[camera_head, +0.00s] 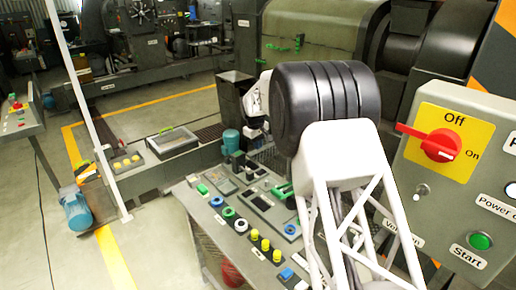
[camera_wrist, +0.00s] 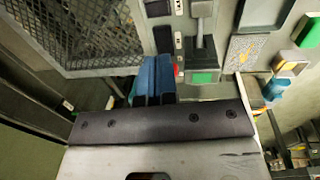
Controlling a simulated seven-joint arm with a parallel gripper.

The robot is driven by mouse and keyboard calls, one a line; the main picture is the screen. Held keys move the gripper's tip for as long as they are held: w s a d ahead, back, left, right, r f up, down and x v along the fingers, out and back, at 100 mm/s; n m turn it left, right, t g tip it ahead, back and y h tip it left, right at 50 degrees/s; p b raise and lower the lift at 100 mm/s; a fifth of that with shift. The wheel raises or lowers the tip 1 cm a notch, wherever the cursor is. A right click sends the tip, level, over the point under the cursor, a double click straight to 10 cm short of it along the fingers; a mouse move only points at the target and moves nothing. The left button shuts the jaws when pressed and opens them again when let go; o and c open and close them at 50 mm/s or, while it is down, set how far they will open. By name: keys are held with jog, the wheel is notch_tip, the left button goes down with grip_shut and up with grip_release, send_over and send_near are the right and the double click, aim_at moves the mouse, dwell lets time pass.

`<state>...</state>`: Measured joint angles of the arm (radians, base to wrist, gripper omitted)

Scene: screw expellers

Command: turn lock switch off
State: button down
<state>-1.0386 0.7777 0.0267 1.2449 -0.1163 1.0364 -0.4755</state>
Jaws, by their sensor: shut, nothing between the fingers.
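A red rotary switch (camera_head: 440,146) sits on a yellow plate marked Off and On, on the grey control box at the right of the head view. Its handle points left, away from the On label. I cannot tell whether this is the lock switch. In the wrist view my gripper (camera_wrist: 152,82) is shut and empty, its blue fingers close together above a console. A lever with a green base (camera_wrist: 203,60) stands just right of the fingers, and a small red part (camera_wrist: 178,70) lies between them. My arm hides much of the gripper in the head view.
A slanted console (camera_head: 213,222) with several coloured buttons lies below my arm. A green Start button (camera_head: 481,241) is low on the control box.

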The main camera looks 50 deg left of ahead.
aim_at(263, 170)
jog(key=shift+w, duration=0.1)
dwell(0.3)
jog(key=shift+w+r, duration=0.15)
jog(key=shift+w, duration=0.45)
jog(key=shift+w+f, duration=0.3)
jog(key=shift+f, duration=2)
jog(key=shift+w+f, duration=0.25)
jog(key=shift+f, duration=2.1)
jog(key=shift+w+f, duration=0.3)
jog(key=shift+f, duration=2)
jog(key=shift+f, duration=0.1)
